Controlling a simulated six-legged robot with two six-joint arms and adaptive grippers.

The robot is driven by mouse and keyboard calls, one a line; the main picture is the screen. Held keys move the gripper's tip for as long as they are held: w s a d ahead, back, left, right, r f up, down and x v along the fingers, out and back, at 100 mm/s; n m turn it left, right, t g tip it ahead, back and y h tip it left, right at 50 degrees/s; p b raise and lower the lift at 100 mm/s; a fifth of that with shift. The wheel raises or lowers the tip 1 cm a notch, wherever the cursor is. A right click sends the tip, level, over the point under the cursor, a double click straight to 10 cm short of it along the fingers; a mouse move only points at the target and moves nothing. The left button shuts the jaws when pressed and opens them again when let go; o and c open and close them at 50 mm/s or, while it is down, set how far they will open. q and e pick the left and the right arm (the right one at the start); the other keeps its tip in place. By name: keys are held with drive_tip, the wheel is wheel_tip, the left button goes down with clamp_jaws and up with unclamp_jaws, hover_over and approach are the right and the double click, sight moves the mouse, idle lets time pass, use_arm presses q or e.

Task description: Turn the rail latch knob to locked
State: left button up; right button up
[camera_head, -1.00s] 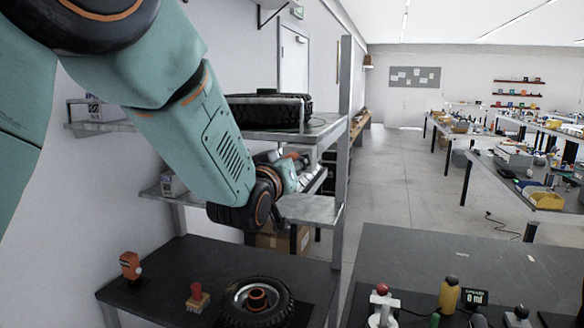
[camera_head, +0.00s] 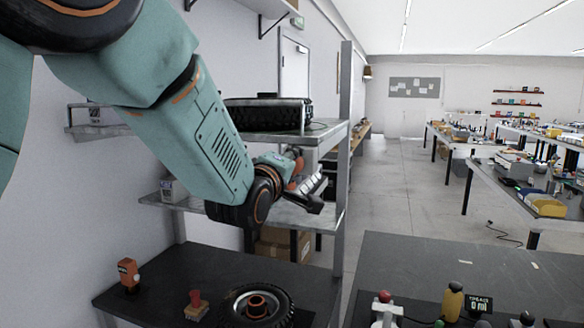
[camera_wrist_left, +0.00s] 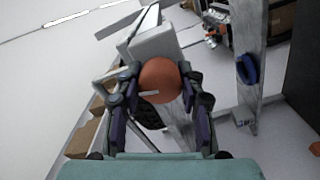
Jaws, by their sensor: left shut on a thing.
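An orange-red round knob (camera_wrist_left: 160,80) shows in the left wrist view, in front of a pale block-like part (camera_wrist_left: 155,40). My left gripper (camera_wrist_left: 161,88) has one finger on each side of the knob and is shut on it. In the head view my left gripper (camera_head: 312,190) is at the shelf rack, below the upper shelf, with its fingers toward the right. Any locked mark is not readable. My right gripper is not in view.
A tyre (camera_head: 268,114) lies on the upper shelf, close above my left gripper. A metal post (camera_head: 343,170) stands just right of it. A dark bench (camera_head: 170,285) below holds a wheel (camera_head: 258,306), an orange device (camera_head: 129,274) and a red-topped block (camera_head: 196,304).

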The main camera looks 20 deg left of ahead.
use_arm(q)
drive_tip(key=shift+f+n, duration=0.2)
drive_tip(key=shift+n, duration=0.8)
drive_tip(key=o, duration=0.8)
drive_tip(key=shift+c, duration=0.2)
drive_tip(key=o, duration=0.4)
drive_tip(key=shift+s+r, duration=0.1)
drive_tip(key=shift+r, duration=0.05)
drive_tip(key=s, duration=0.7)
drive_tip(key=shift+s+a, duration=0.1)
drive_tip(key=shift+s, duration=0.15)
